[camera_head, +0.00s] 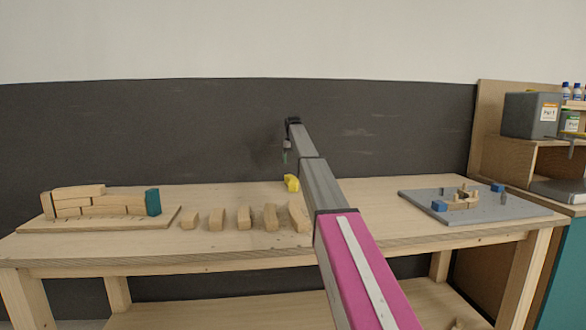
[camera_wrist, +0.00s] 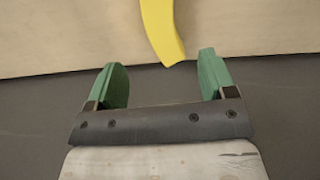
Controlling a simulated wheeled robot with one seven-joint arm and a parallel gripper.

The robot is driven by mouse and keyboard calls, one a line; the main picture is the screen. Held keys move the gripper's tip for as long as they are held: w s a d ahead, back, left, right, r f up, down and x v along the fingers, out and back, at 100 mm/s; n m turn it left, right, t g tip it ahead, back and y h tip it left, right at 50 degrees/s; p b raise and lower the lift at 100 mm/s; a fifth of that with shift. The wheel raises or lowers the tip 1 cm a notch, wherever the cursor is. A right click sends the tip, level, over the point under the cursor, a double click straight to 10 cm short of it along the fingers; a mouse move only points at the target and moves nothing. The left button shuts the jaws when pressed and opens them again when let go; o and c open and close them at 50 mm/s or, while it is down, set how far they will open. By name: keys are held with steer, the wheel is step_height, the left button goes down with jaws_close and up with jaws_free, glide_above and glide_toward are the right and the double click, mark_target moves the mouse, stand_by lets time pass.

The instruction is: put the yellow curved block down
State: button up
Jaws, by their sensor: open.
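The yellow curved block (camera_head: 292,183) lies on the wooden table (camera_head: 350,196), near its back edge and left of my arm in the head view. In the wrist view the yellow curved block (camera_wrist: 162,30) shows at the top, ahead of the fingertips and between their lines, with its upper part cut off by the frame. My gripper (camera_wrist: 158,80) has its two green fingers wide apart with nothing between them. In the head view my gripper (camera_head: 286,154) is small and hangs above the back of the table, apart from the block.
Several loose wooden blocks (camera_head: 243,218) stand in a row left of my arm. A board (camera_head: 165,222) at the left carries stacked blocks and a teal block (camera_head: 153,202). A grey board (camera_head: 510,210) at the right holds small pieces. A dark wall panel (camera_head: 180,130) rises behind the table.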

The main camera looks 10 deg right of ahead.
mark_target(293, 178)
steer(key=s+t, duration=0.2)
steer(key=s, duration=0.1)
steer(key=s+t, duration=0.3)
steer(key=shift+s+a+f+m, duration=0.15)
steer(key=shift+s+f+m, duration=0.05)
steer(key=shift+s+m, duration=0.1)
steer(key=shift+s+t, duration=0.1)
steer(key=shift+t, duration=0.7)
steer(key=x, duration=0.4)
steer(key=shift+f, duration=0.15)
steer(key=shift+d+x, duration=0.2)
steer(key=shift+x, duration=2.7)
steer(key=c, duration=1.2)
steer(key=shift+o, duration=0.2)
